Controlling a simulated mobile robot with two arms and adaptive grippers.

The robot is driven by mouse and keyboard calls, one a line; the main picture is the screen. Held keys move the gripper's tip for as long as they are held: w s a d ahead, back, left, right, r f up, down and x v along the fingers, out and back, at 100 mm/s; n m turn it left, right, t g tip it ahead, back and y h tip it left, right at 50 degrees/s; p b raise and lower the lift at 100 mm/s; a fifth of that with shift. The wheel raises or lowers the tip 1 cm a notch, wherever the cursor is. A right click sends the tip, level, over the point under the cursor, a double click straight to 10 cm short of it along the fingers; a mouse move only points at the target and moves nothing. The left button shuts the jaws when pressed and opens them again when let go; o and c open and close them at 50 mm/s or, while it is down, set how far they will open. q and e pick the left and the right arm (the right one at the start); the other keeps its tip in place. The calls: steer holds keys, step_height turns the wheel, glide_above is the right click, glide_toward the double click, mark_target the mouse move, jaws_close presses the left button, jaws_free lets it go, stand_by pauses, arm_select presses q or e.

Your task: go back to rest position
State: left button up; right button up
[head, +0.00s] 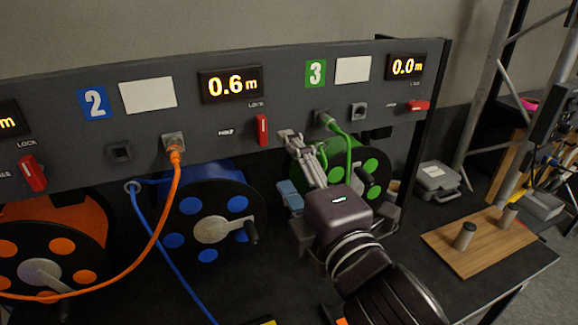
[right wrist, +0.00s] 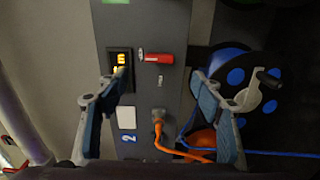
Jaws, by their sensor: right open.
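My right gripper (head: 288,165) is in front of the panel, beside the green cable reel (head: 370,165), partly covering it. In the right wrist view my right gripper (right wrist: 160,76) has its two blue-padded fingers wide apart with nothing between them. Beyond the fingers stand the panel with label 2, an orange plug (right wrist: 158,120) in a socket and a red lock lever (right wrist: 160,59). My left gripper does not show.
The panel (head: 200,125) carries displays reading 0.6 m and 0.0 m. Blue (head: 210,215) and orange (head: 45,240) reels stand below it. The orange cable (head: 155,225) hangs across the left. A wooden board (head: 485,245) with two cylinders and a grey case (head: 437,180) are at right.

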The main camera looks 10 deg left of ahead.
steer(key=d+f+m+g+h, duration=0.25)
steer(key=d+f+m, duration=0.4)
steer(key=f, duration=0.55)
steer(key=d+f+m+g+h, duration=0.2)
steer(key=d+f+m+h, duration=0.2)
steer(key=d+f+m, duration=0.55)
steer(key=s+d+f+m+g+h, duration=0.1)
steer(key=s+d+f+m+g, duration=0.1)
steer(key=s+d+f, duration=0.45)
steer(key=s+d+f+m+g+h, duration=0.1)
steer(key=s+d+f+m+g, duration=0.2)
steer(key=s+f, duration=0.55)
steer(key=s+d+f+m+g+h, duration=0.1)
steer(key=s+d+f+m+g, duration=0.1)
steer(key=s+d+f, duration=0.45)
step_height(320, 180, down, 27)
steer(key=s+a+g+b, duration=0.1)
steer(key=s+a+b, duration=0.1)
steer(key=s+d+f+g+b, duration=0.1)
steer(key=s+d+f, duration=0.2)
steer(key=s+f, duration=1.4)
step_height(320, 180, down, 2)
steer(key=shift+f+n, duration=0.1)
steer(key=shift+n, duration=0.3)
